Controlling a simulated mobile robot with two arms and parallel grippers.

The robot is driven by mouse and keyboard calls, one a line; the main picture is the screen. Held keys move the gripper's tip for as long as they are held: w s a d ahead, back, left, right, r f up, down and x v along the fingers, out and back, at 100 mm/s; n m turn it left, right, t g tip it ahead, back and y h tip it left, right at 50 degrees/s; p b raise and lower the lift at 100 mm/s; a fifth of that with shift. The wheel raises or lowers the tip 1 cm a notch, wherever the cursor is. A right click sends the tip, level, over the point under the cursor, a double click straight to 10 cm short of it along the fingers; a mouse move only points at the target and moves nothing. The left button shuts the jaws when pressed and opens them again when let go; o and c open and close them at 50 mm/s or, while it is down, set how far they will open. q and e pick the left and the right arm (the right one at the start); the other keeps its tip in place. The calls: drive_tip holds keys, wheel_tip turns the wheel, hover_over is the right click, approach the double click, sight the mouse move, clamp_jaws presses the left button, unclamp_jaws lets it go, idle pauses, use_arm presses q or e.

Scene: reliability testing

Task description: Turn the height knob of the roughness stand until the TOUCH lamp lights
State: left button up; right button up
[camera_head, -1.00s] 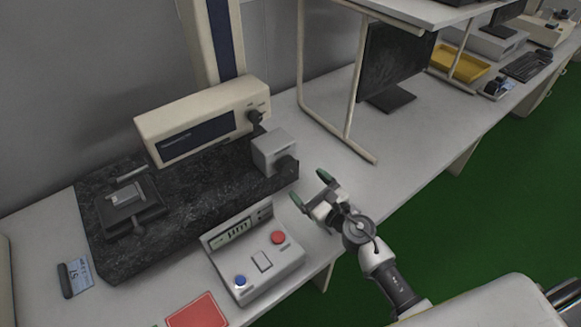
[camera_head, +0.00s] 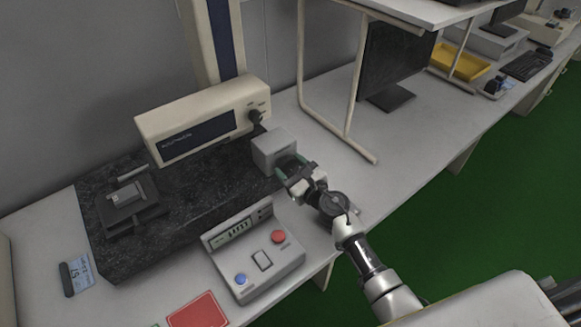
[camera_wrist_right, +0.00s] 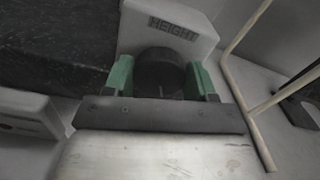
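The height knob (camera_wrist_right: 160,72) is a dark round knob on the front of a grey block marked HEIGHT (camera_wrist_right: 172,27). In the head view the block (camera_head: 268,150) stands at the right end of the dark granite base, and my gripper mostly hides the knob. My right gripper (camera_head: 292,168) is at the knob, with a green finger on each side of it, as the right wrist view (camera_wrist_right: 162,78) shows. The fingers are very close to the knob; I cannot tell if they press on it. The control box (camera_head: 262,262) has a small display (camera_head: 232,232); I cannot make out a lit TOUCH lamp. My left gripper is not in view.
The beige drive unit (camera_head: 203,112) hangs on its column above the granite base (camera_head: 200,220). A red pad (camera_head: 198,311) lies at the front edge and a blue card (camera_head: 82,272) at the left. A shelf frame (camera_head: 350,80) and a monitor (camera_head: 393,65) stand to the right.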

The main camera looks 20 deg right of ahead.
drive_tip(key=c, duration=0.3)
drive_tip(key=shift+c, duration=0.2)
drive_tip(key=m, duration=0.4)
drive_tip(key=shift+d+m+p, duration=0.1)
drive_tip(key=shift+m+p, duration=0.2)
drive_tip(key=m, duration=0.5)
drive_tip(key=m+p, duration=0.1)
drive_tip(key=m, duration=0.4)
drive_tip(key=shift+d+f+m, duration=0.1)
drive_tip(key=shift+d+m, duration=0.05)
drive_tip(key=shift+m, duration=0.25)
drive_tip(key=m, duration=0.4)
drive_tip(key=shift+f, duration=0.1)
drive_tip(key=shift+m+p, duration=0.3)
